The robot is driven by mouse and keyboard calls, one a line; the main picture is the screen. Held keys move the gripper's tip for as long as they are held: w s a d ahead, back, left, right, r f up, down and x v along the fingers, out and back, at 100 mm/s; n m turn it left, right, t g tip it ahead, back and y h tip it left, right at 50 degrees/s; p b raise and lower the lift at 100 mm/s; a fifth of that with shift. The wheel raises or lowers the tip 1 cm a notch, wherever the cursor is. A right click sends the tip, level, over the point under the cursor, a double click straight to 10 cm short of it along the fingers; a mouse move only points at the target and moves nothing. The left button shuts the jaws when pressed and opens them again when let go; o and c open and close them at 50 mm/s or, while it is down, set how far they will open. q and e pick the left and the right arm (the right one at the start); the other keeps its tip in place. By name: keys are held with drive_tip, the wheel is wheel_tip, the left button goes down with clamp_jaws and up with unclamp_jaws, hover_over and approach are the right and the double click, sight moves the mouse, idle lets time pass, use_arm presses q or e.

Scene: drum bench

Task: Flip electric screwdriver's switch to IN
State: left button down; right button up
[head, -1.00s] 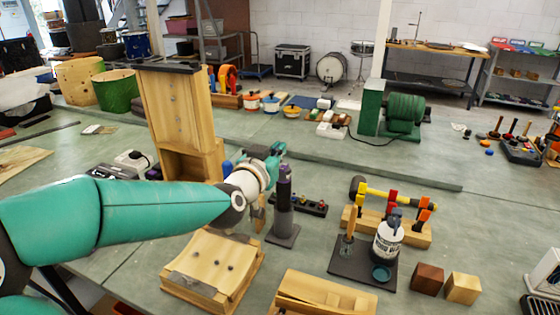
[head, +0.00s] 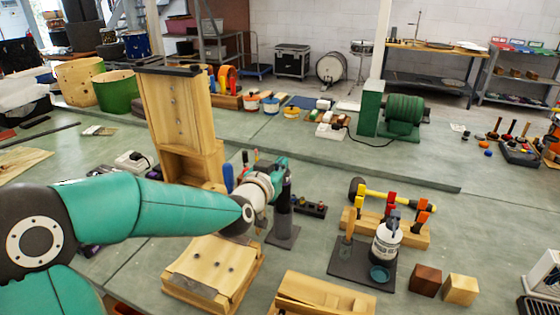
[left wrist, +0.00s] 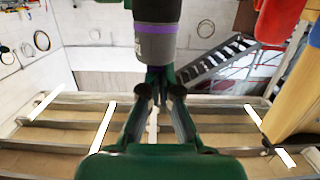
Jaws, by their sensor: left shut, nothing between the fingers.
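The electric screwdriver (head: 283,217) stands upright as a dark grey cylinder on a dark base plate (head: 282,237), near the middle of the head view. Its grey body with a purple band (left wrist: 156,42) fills the top middle of the left wrist view. My left gripper (head: 281,166) is at its upper part, partly hidden by it in the head view. In the left wrist view the gripper's dark fingers (left wrist: 157,80) are together and empty, close to the screwdriver's body; I cannot tell whether they touch. The switch and its setting cannot be made out. My right gripper is not in view.
A tall wooden stand (head: 177,115) is behind and left of my arm. A row of small knobs (head: 313,208), a mallet rack (head: 410,232) and a white bottle (head: 387,240) are to the right.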

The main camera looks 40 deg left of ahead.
use_arm(q)
drive_tip(key=shift+r+p, duration=0.4)
drive_tip(key=shift+r, duration=0.1)
wheel_tip(320, 180, up, 3)
drive_tip(key=shift+r+p, duration=0.2)
drive_tip(key=shift+p, duration=0.8)
drive_tip(key=r+v, duration=0.1)
drive_tip(key=v, duration=0.8)
drive_tip(key=shift+r, duration=0.4)
drive_tip(key=shift+a, duration=0.1)
